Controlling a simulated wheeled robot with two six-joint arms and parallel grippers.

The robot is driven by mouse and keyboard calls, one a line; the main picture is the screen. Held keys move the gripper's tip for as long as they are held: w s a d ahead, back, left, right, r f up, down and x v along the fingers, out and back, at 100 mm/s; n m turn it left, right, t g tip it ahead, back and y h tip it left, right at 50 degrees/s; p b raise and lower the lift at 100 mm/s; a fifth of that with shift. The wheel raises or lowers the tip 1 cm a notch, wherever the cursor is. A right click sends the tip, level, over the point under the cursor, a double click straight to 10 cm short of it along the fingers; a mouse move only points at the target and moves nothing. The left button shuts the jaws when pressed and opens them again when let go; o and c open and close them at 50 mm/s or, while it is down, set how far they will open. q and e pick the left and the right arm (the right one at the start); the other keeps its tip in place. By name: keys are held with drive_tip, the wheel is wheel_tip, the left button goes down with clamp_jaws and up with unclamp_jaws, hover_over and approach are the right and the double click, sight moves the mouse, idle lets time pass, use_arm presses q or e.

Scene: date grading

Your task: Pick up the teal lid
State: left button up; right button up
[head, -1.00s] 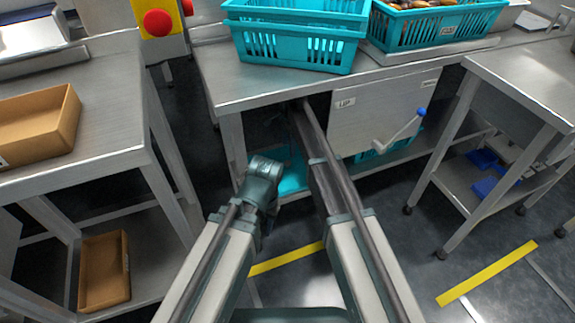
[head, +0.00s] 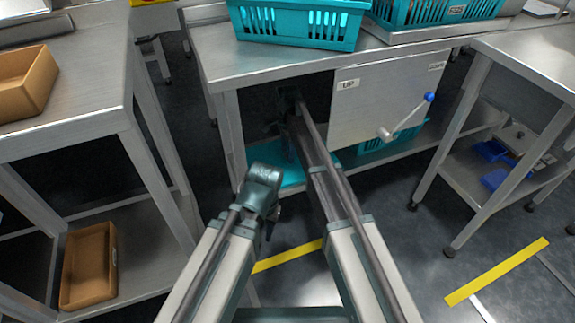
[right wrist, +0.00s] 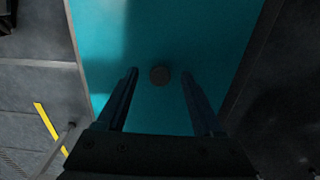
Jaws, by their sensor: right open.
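The teal lid (head: 292,177) lies on the lower shelf under the middle bench, partly hidden behind my right arm. In the head view my right gripper (head: 287,100) is dark and hard to make out under the bench. My left gripper (head: 268,205) is in front of the bench; its jaws are unclear.
A steel panel (head: 365,110) with a crank (head: 408,115) hangs below the bench top, right of my right arm. Teal crates (head: 300,22) stand on the bench. A left bench (head: 75,75) holds a brown box (head: 22,88); another brown box (head: 90,265) lies below.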

use_arm(q)
drive_tip(key=shift+f, duration=0.1)
use_arm(e)
drive_tip(key=shift+f, duration=0.1)
clamp_jaws()
idle(0.5)
